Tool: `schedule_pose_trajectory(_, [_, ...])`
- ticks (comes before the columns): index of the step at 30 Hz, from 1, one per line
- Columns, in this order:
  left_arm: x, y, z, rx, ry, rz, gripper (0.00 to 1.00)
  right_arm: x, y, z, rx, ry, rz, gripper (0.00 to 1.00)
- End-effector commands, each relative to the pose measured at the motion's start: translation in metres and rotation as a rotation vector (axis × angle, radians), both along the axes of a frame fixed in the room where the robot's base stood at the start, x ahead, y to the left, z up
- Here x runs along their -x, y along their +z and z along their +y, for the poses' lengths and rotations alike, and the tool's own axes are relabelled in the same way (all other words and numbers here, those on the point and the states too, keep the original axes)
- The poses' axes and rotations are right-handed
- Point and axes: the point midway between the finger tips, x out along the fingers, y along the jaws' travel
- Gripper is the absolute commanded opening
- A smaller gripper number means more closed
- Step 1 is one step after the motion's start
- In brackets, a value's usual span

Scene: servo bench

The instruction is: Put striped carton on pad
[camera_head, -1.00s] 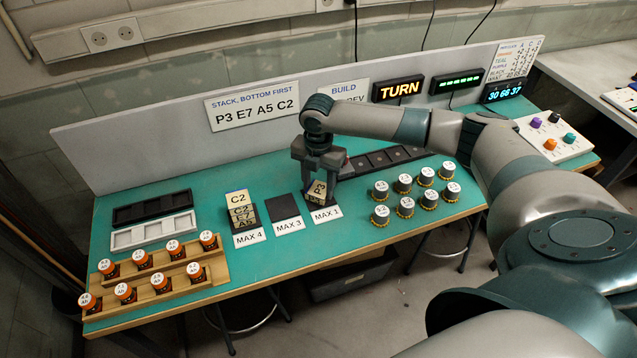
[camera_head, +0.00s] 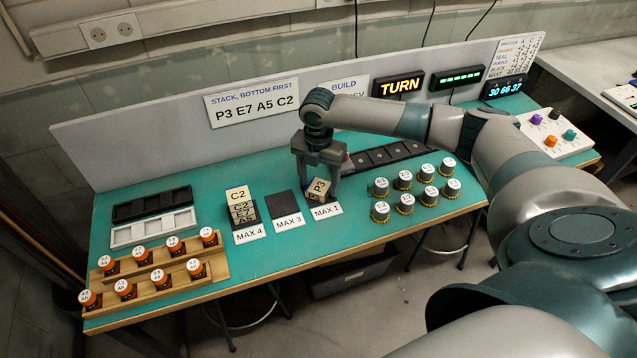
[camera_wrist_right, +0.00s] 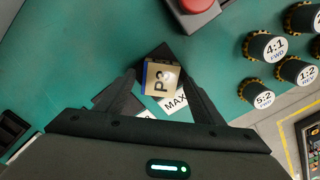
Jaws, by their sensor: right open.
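A tan carton marked P3 (camera_head: 319,187) sits at the pad behind the MAX 1 label (camera_head: 327,211). In the right wrist view the carton (camera_wrist_right: 161,80) shows a dark blue and white band on its left side. My right gripper (camera_head: 319,175) is open just behind the carton; in the wrist view its fingers (camera_wrist_right: 160,80) stand apart on either side, with gaps to it. The MAX 3 pad (camera_head: 284,205) is bare and black. A stack of cartons with C2 on top (camera_head: 238,195) stands behind the MAX 4 label (camera_head: 250,234). My left gripper is out of view.
Several black knobs with yellow bases (camera_head: 405,205) stand right of MAX 1. Orange jars (camera_head: 142,258) stand on wooden steps at left. Black (camera_head: 152,205) and white (camera_head: 153,231) trays lie behind them. A sign (camera_head: 257,107) reads P3 E7 A5 C2. A red button (camera_wrist_right: 195,5) is near.

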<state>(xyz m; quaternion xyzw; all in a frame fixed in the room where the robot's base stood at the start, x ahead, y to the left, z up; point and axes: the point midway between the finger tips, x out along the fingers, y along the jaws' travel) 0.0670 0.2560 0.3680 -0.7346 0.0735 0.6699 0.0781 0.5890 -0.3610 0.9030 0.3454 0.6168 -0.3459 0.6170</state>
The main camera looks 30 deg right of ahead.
Motion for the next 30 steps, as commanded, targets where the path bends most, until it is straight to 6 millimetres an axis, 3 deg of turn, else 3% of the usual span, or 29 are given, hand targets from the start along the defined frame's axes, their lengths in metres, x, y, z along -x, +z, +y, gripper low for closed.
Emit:
schedule_pose_trajectory(5, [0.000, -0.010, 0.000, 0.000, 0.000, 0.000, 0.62, -0.001, 0.019, 0.000, 0.001, 0.002, -0.004, 0.62])
schedule_pose_trajectory(18, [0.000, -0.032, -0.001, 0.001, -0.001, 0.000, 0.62, -0.001, 0.094, 0.000, 0.000, 0.001, -0.004, 0.62])
schedule_pose_trajectory(24, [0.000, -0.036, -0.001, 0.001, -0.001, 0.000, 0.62, 0.000, 0.111, 0.000, 0.000, 0.001, -0.001, 0.62])
schedule_pose_trajectory(30, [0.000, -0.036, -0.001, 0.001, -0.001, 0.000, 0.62, 0.000, 0.115, 0.000, -0.001, 0.000, 0.001, 0.62])
